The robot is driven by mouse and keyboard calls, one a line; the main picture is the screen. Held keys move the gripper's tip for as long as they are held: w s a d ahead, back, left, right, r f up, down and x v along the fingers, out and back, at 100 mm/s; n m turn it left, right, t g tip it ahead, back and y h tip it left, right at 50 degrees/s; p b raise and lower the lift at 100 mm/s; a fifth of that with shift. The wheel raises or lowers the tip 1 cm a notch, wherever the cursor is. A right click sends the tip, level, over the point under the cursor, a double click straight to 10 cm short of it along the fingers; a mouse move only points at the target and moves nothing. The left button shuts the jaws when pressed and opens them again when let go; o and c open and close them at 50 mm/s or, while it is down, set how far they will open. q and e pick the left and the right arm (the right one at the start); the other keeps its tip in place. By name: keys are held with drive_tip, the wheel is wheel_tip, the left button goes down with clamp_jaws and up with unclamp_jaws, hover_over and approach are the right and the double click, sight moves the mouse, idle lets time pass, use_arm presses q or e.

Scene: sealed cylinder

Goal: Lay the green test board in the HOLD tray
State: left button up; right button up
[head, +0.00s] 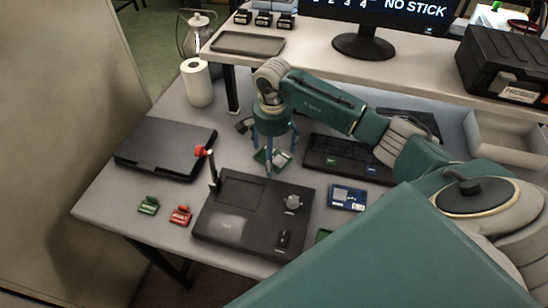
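A green board (263,157) with pale parts lies on the desk behind the black test box, directly below my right gripper (274,153). The gripper points down with its fingers spread apart around the board; fingers partly cover it, and I cannot tell whether they touch it. Another green item (148,205) lies at the desk's front left, and a green edge (323,235) shows right of the box, partly hidden by my body. A shallow grey tray (247,43) sits on the raised shelf; no HOLD label is readable. My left gripper is not in view.
The black box (240,216) has a red-topped post (211,170) near the gripper. A laptop (165,148), red clip-like item (181,215), blue board (347,197), keyboard (345,157) and grey bin (507,138) surround it. The monitor (363,42) and paper roll (197,83) stand behind.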

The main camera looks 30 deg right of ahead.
drive_tip(key=c, duration=1.2)
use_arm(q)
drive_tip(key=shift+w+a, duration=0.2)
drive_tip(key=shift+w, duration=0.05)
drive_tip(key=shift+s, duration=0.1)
use_arm(e)
drive_tip(key=shift+r, duration=0.45)
wheel_tip(320, 180, up, 9)
drive_tip(key=b, duration=0.3)
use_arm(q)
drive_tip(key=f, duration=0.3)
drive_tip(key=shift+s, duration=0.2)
use_arm(e)
wheel_tip(320, 180, up, 10)
hover_over(273, 158)
drive_tip(key=shift+r, duration=0.1)
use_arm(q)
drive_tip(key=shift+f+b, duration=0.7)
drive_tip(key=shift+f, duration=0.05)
use_arm(e)
drive_tip(key=s+a+f+n, duration=0.4)
drive_tip(key=s+a+n, duration=0.2)
drive_tip(key=s+n, duration=0.1)
drive_tip(key=s+a+f+n, duration=0.4)
drive_tip(key=s+a+n, duration=0.3)
drive_tip(key=s, duration=0.1)
drive_tip(key=shift+s+f, duration=0.15)
